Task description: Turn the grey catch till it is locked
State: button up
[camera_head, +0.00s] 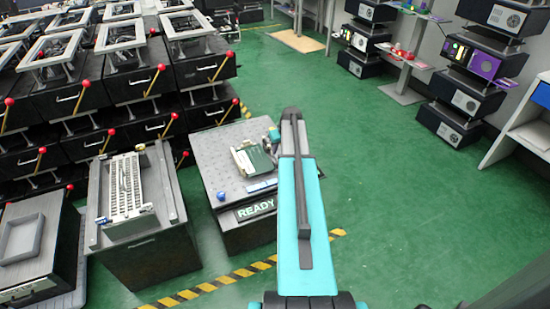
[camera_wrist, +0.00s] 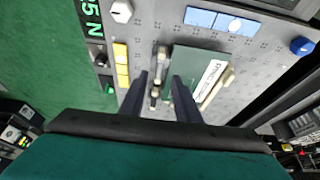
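A grey metal catch (camera_wrist: 161,62) stands at the left edge of a dark green labelled plate (camera_wrist: 193,62) in the wrist view. My gripper (camera_wrist: 159,80) is open, with its two dark fingers apart and their tips near the catch, one to each side of it in the picture. I cannot tell whether they touch it or whether the catch is locked. In the head view the green plate (camera_head: 259,159) lies on the grey panel top (camera_head: 211,150). My teal arm hides the gripper there, and the catch cannot be made out.
A beige handle (camera_wrist: 216,90) is on the plate's other side. Yellow blocks (camera_wrist: 121,60), blue tiles (camera_wrist: 201,18), a white knob (camera_wrist: 121,11) and a blue knob (camera_wrist: 301,46) surround it. A neighbouring cabinet (camera_head: 166,195) stands left. Green floor is free at right.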

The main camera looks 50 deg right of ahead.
aim_at(276, 157)
jog(key=x, duration=0.7)
jog(key=shift+w+f, duration=0.1)
jog(key=shift+f, duration=0.2)
jog(key=shift+c, duration=0.5)
